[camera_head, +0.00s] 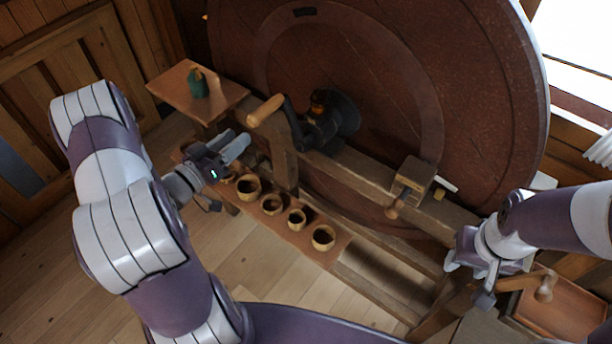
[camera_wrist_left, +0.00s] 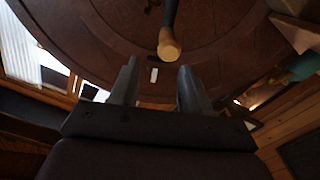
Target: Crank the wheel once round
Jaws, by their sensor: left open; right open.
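The large reddish-brown wheel (camera_head: 470,110) stands upright across the back of the head view and fills the top of the left wrist view (camera_wrist_left: 230,65). Its crank has a dark arm (camera_head: 293,122) and a pale wooden handle (camera_head: 265,110), pointing left and toward me. My left gripper (camera_head: 238,147) is open and empty, a little below and left of the handle. In the left wrist view the handle (camera_wrist_left: 169,46) appears end-on beyond the open fingertips, between their lines and apart from them. My right gripper (camera_head: 468,281) is open at the lower right, away from the crank.
A shelf (camera_head: 335,250) below my left gripper holds several small round cups (camera_head: 323,237). A small wooden table (camera_head: 170,80) with a green bottle (camera_head: 198,84) is left of the crank. A wooden block (camera_head: 415,174) sits on the frame beam (camera_head: 350,165). A brown tray (camera_head: 570,306) lies lower right.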

